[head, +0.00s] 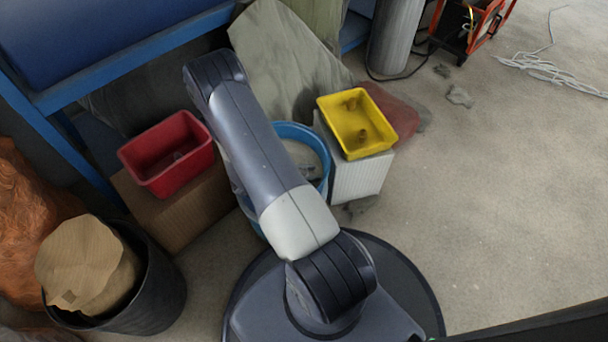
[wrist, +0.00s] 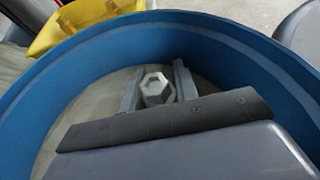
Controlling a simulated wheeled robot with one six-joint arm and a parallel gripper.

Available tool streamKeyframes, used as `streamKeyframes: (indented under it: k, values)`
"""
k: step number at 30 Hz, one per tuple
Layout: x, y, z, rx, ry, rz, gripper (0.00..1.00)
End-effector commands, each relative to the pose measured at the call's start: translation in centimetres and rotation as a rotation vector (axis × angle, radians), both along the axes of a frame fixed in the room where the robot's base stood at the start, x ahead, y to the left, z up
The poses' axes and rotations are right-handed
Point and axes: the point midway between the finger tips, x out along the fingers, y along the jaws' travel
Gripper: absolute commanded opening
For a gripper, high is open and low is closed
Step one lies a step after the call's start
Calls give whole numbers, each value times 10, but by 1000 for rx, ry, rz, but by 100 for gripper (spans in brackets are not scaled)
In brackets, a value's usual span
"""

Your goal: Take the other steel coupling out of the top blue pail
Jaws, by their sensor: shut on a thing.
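The blue pail (head: 325,158) stands left of the yellow bin, partly hidden behind my arm in the head view. Its blue wall (wrist: 75,70) curves around my gripper in the wrist view. My gripper (wrist: 158,84) is inside the pail, with one finger on each side of a steel coupling (wrist: 156,90). The jaws are shut on this coupling, which shows a hexagonal end with a hole. The pail's pale floor lies behind it. In the head view the gripper is mostly hidden by my arm, and I cannot make out the coupling there.
A yellow bin (head: 338,108) with brownish fittings sits on a white box (head: 354,178) to the right. A red bin (head: 150,170) sits on a cardboard box (head: 185,210) to the left. A black bin (head: 150,300) stands at lower left. Open floor lies to the right.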

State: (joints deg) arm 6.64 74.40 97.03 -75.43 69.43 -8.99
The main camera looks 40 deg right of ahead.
Motion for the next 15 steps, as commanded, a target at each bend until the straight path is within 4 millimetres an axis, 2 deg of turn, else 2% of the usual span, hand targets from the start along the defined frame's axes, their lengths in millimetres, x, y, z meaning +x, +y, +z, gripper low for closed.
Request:
streamKeyframes:
  k: [4,11,15]
  values:
    - [0,0,0,0,0,0,1]
    - [0,0,2,0,-1,0,1]
    - [1,0,19,-1,-2,0,1]
